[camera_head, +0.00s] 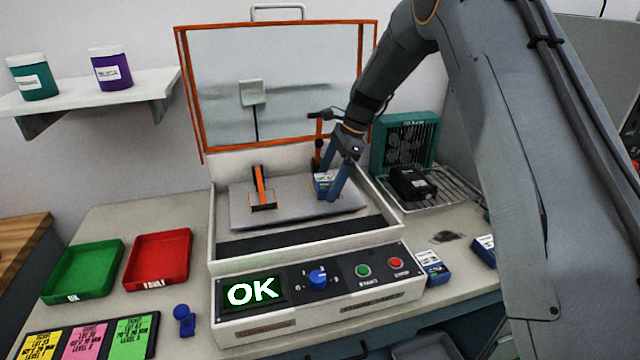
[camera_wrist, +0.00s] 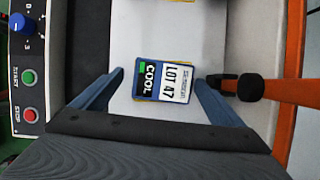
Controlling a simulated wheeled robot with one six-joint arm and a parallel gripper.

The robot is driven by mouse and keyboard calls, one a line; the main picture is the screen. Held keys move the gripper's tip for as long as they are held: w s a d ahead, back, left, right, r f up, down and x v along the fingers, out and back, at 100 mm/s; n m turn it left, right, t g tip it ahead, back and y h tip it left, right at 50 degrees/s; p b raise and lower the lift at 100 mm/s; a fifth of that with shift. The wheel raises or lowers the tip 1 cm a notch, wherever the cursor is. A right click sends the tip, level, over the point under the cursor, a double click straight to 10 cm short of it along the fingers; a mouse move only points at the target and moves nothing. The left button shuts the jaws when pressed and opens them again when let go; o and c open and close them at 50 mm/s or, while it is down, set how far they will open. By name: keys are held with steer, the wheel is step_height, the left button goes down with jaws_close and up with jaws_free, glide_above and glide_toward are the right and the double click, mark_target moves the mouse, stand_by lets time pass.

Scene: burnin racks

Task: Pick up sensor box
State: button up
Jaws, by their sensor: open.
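The sensor box (camera_head: 324,180) is a small blue box with a white label, on the grey plate (camera_head: 290,213) inside the white test fixture. In the wrist view the sensor box (camera_wrist: 163,82) shows a label reading "LOT 47" and a green mark with "COOL". My gripper (camera_head: 333,186) is down at the box, with blue fingers partly covering it in the head view. In the wrist view my gripper (camera_wrist: 160,83) is open, one finger on each side of the box, with a gap at the left. Contact at the right finger cannot be told.
The fixture's orange-framed lid (camera_head: 280,90) stands open behind. An orange clamp (camera_head: 262,187) is left on the plate; another orange clamp (camera_wrist: 250,87) stands close to my right finger. The front panel shows "OK" (camera_head: 253,292). Green (camera_head: 83,272) and red (camera_head: 158,260) trays lie left.

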steer(key=shift+a+f, duration=0.1)
steer(key=shift+f, duration=0.1)
steer(key=c, duration=1.3)
